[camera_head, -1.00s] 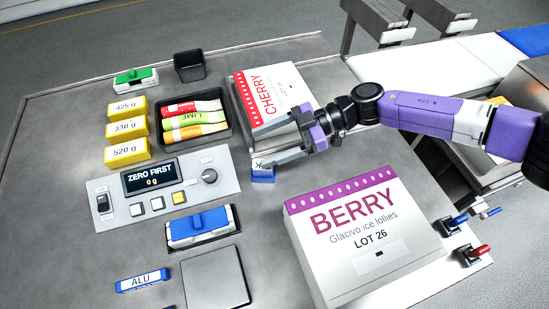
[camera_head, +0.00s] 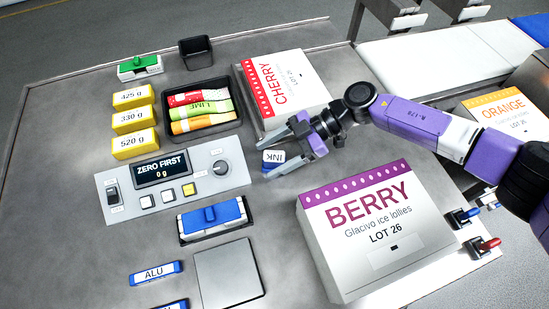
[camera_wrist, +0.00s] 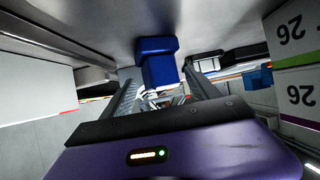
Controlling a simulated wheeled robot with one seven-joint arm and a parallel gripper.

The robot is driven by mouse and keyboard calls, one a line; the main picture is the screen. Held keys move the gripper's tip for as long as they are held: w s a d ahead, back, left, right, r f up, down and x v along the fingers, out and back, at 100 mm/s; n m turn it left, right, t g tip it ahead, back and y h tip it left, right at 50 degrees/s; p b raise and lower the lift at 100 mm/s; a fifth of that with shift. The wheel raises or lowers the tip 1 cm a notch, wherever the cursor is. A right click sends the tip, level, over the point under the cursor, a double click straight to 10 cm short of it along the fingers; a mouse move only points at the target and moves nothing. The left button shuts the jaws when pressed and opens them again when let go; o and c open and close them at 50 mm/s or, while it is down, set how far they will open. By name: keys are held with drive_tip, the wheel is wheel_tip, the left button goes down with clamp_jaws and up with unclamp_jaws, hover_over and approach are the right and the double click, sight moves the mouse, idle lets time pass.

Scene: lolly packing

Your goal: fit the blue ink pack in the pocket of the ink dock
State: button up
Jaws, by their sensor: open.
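The blue ink pack (camera_head: 273,156) is a small blue block with a white label reading INK. It stands on the grey bench just in front of the CHERRY box. My gripper (camera_head: 267,161) is open, with one finger on each side of the pack. In the wrist view the blue pack (camera_wrist: 158,66) shows between the two spread fingers of my gripper (camera_wrist: 158,78). I cannot tell whether either finger touches it. I cannot make out the ink dock or its pocket for certain.
The CHERRY box (camera_head: 305,88) stands close behind my gripper and the BERRY box (camera_head: 375,250) in front. A control panel (camera_head: 150,200), a blue block in a dark tray (camera_head: 182,241) and a grey plate (camera_head: 228,275) lie to the left. Bare bench lies between.

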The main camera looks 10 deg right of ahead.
drive_tip(key=shift+x, duration=1.2)
clamp_jaws()
